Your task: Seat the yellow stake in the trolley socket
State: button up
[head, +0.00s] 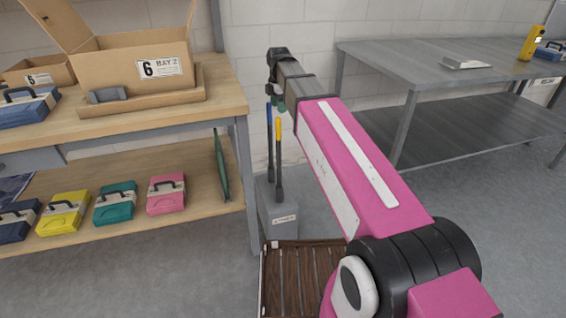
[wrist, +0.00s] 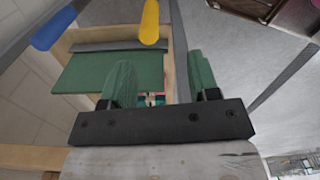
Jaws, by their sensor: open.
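The yellow stake (head: 278,132) has a yellow grip on a dark shaft. It stands upright with its lower end in or at a grey labelled box (head: 279,216) on the floor. In the wrist view its yellow grip (wrist: 149,22) lies ahead of the fingers, between their lines. My gripper (head: 277,98) is just above the yellow grip in the head view. Its green-padded fingers (wrist: 158,78) are apart with nothing held. A brown slatted platform (head: 303,275), possibly the trolley, is in front of the box. I cannot make out its socket.
A blue-gripped stake (head: 269,125) stands close left of the yellow one; its grip shows in the wrist view (wrist: 52,28). A wooden workbench (head: 215,100) with boxes and cases is at left. A grey metal table (head: 430,65) is at right. Open floor (head: 510,240) lies at right.

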aim_at(278, 118)
jog(key=shift+w+r+n, duration=0.4)
jog(key=shift+w+r, duration=0.25)
jog(key=shift+r, duration=0.05)
notch_tip(278, 118, down, 5)
jog(key=shift+f, duration=0.1)
jog(key=shift+a+f, duration=0.2)
jog(key=shift+f, duration=2.55)
grip_shut()
